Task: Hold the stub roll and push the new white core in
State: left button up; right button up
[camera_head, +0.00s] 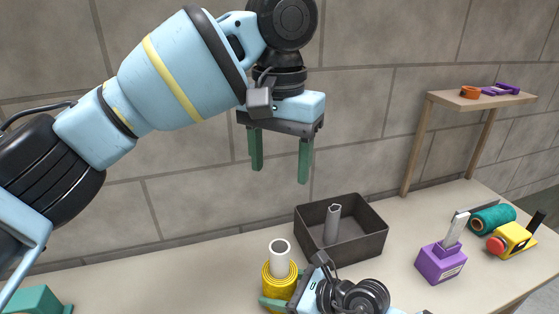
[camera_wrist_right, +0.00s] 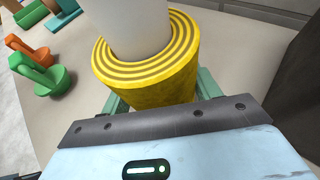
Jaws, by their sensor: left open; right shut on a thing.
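The stub roll (camera_head: 279,277) is a yellow coil standing upright on the table in the head view. The white core (camera_head: 281,252) stands upright in its middle and sticks out of the top. In the right wrist view the coiled yellow roll (camera_wrist_right: 160,78) shows its layered top around the white core (camera_wrist_right: 128,25). My right gripper (camera_head: 277,300) is shut on the roll low down, its green fingers at the sides. My left gripper (camera_head: 279,168) is open and empty, pointing down above the roll and apart from it.
A dark open bin (camera_head: 372,238) with a grey tube (camera_head: 332,225) stands behind the roll. To the right are a purple block (camera_head: 441,262), a teal spool (camera_head: 492,219) and a yellow device (camera_head: 512,240). A wooden shelf (camera_head: 470,100) stands at the back right.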

jog(key=o, duration=1.2)
jog(key=v, duration=1.2)
jog(key=shift+r, duration=0.15)
